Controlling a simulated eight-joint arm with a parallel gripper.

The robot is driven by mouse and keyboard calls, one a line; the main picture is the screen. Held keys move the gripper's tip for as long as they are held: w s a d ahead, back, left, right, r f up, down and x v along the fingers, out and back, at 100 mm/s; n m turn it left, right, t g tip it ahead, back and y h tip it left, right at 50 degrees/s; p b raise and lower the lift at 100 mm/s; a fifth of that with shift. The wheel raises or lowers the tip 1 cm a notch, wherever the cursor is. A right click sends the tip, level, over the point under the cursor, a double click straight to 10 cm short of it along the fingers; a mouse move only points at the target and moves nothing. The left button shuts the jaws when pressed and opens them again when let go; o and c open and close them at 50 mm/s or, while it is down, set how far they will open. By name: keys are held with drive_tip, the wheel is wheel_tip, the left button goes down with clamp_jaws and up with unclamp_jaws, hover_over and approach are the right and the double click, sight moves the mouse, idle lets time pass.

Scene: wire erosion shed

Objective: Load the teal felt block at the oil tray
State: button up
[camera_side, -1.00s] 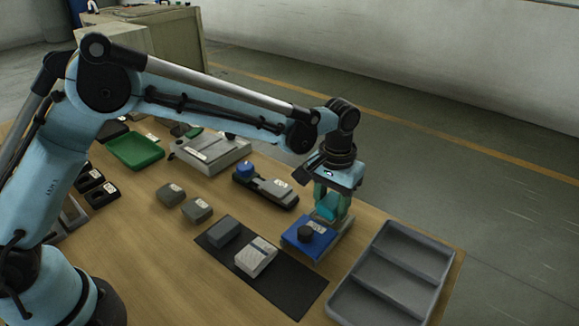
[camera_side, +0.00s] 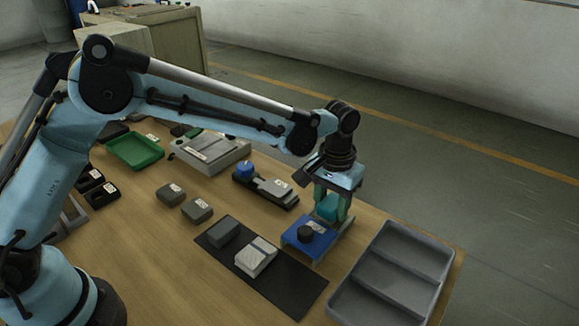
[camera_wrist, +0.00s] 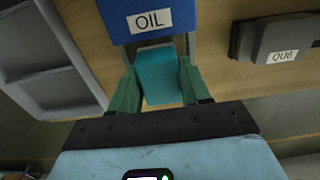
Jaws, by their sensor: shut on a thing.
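The teal felt block (camera_side: 326,207) is between the fingers of my gripper (camera_side: 333,214), which is shut on it. In the wrist view the block (camera_wrist: 160,78) shows between the two green fingers of my gripper (camera_wrist: 158,72). The oil tray has a blue body (camera_side: 303,241) with a dark round knob and a white label; the wrist view shows the blue part (camera_wrist: 120,20) reading OIL. The block is at the open grey end of the tray, beside the blue part. I cannot tell whether its underside touches the tray floor.
A grey divided tray (camera_side: 397,268) stands to the right. A dark mat (camera_side: 287,287) holds a grey block and a pale labelled block. A dark fixture with a blue knob (camera_side: 245,170) and a QUE-like label is behind. Two grey blocks (camera_side: 171,193) and a green tray (camera_side: 134,152) lie left.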

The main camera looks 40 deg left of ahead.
sight(331, 201)
drive_tip(key=shift+f, duration=0.35)
idle(1.1)
drive_tip(key=shift+r, duration=3.55)
drive_tip(key=s+a+r, duration=0.4)
drive_tip(key=s+a, duration=0.2)
drive_tip(key=a, duration=0.3)
drive_tip(key=s+a+r, duration=0.5)
drive_tip(key=s+a, duration=0.2)
drive_tip(key=a, duration=0.2)
